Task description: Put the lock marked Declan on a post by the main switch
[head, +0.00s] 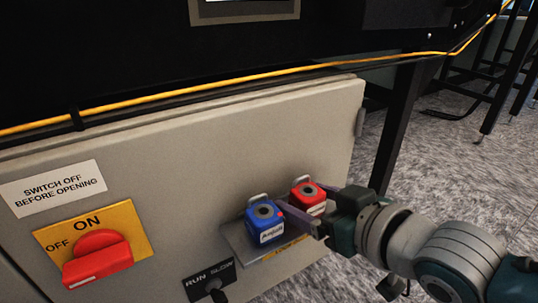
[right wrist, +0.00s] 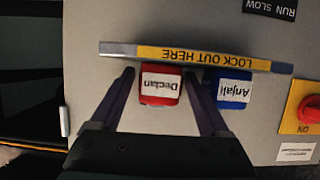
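The red lock (right wrist: 160,87) has a white label reading Declan, upside down in the right wrist view. It sits at the lock-out bracket (right wrist: 120,48), whose yellow strip reads LOCK OUT HERE. In the head view the red lock (head: 308,195) shows its grey shackle behind it. My right gripper (right wrist: 169,72) is open, one finger on each side of the red lock with visible gaps. The blue lock (head: 265,222), labelled Anjali, is beside it, close to one finger. The posts are hidden or cannot be told. The red main switch (head: 98,258) is at lower left. My left gripper is not in view.
The grey cabinet (head: 190,150) carries a SWITCH OFF BEFORE OPENING sign (head: 55,187) and a RUN/SLOW selector (head: 212,287). A yellow cable (head: 220,80) runs above it. A black frame leg (head: 398,125) stands at right. Open floor (head: 450,160) lies beyond.

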